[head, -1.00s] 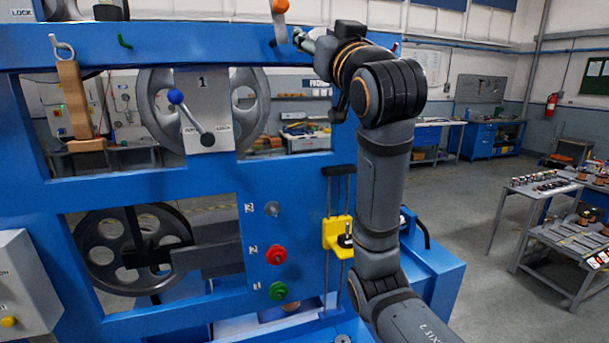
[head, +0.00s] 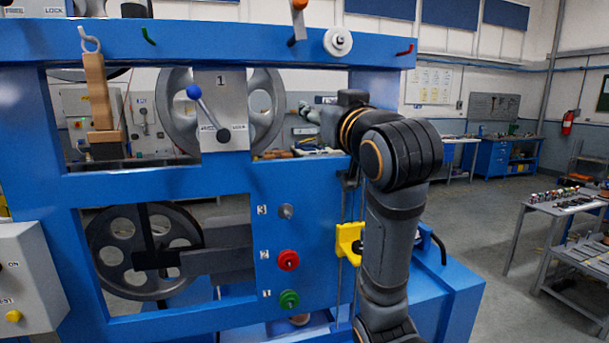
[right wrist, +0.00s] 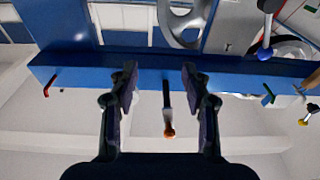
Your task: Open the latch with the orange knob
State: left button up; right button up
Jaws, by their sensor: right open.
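The latch's orange knob (head: 299,5) sits at the top edge of the head view, on a short dark lever (head: 293,28) standing up at the blue top beam (head: 230,40). My right gripper (head: 305,109) is small and partly hidden by its wrist in the head view, below the beam in the picture. In the right wrist view, where the scene appears upside down, the right gripper (right wrist: 159,75) is open and empty. The orange knob (right wrist: 169,131) and its lever show between the two fingers in the picture; their distance is unclear. My left gripper is out of view.
A white round knob (head: 338,42) and a red hook (head: 404,50) are right of the lever on the beam. A green hook (head: 149,36), a wooden piece (head: 98,92) and a blue-ball lever (head: 194,92) are to the left. A yellow bracket (head: 348,243) is lower down.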

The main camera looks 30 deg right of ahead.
jog(key=w+f+g, duration=0.1)
jog(key=w+f, duration=0.2)
jog(key=f, duration=0.3)
jog(key=w+f+g, duration=0.1)
jog(key=w+f, duration=0.3)
jog(key=f, duration=0.3)
jog(key=shift+w+f+n+g+y, duration=0.25)
jog(key=shift+f+n+g+y, duration=0.05)
jog(key=shift+n+g+y, duration=0.1)
jog(key=shift+d, duration=0.1)
